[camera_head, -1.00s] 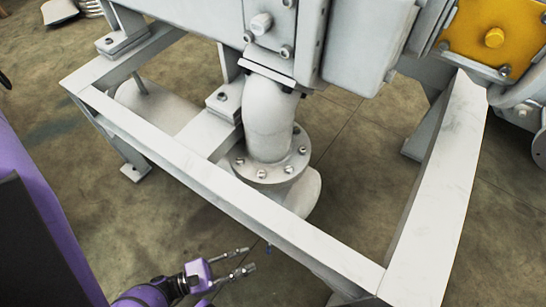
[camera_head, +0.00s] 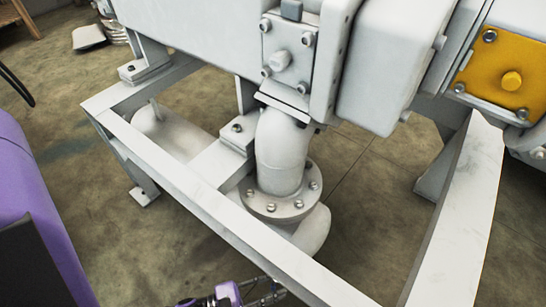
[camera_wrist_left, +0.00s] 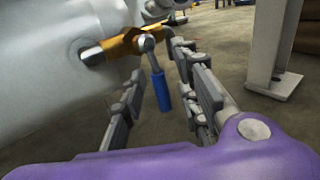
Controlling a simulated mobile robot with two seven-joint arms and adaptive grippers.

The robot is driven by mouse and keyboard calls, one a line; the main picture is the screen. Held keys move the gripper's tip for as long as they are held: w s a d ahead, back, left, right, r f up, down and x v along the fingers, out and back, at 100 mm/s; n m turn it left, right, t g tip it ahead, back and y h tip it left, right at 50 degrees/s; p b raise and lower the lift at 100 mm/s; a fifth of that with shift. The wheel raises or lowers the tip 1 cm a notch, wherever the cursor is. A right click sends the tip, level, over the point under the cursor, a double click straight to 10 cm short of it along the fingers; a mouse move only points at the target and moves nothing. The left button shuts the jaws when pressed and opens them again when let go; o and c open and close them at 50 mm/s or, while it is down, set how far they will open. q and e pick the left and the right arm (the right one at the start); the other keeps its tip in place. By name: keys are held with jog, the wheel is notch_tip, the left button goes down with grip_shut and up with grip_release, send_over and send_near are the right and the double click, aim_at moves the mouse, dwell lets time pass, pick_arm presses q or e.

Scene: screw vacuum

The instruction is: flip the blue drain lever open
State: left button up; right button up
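The blue drain lever (camera_wrist_left: 161,91) hangs nearly straight down from a brass valve (camera_wrist_left: 118,47) on a pale tank or pipe in the left wrist view. My left gripper (camera_wrist_left: 160,65) is open, with one finger left of the lever and the other right of it. The lever appears between the fingers; I see no clear contact. In the head view my left gripper (camera_head: 268,293) shows only partly at the bottom edge, close to the white frame beam. The lever is hidden there. My right gripper is out of view.
The white steel frame (camera_head: 215,210) runs across the head view above my left gripper. A flanged elbow pipe (camera_head: 283,160) stands behind it. In the left wrist view a grey post with a foot plate (camera_wrist_left: 272,82) stands at the right. Open floor lies between.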

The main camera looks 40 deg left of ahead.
pick_arm(q)
grip_shut()
jog(key=shift+d+n+t, duration=0.4)
jog(key=shift+n+t, duration=0.2)
jog(key=shift+n, duration=0.3)
jog(key=shift+s+d+r+n+t+h, duration=0.1)
jog(key=shift+d+n+t+h, duration=0.15)
jog(key=shift+n, duration=0.3)
jog(key=shift+d+n+t+h, duration=0.15)
jog(key=shift+n+t, duration=0.2)
jog(key=shift+n, duration=0.2)
jog(key=shift+o, duration=0.6)
grip_release()
jog(key=shift+a, duration=0.1)
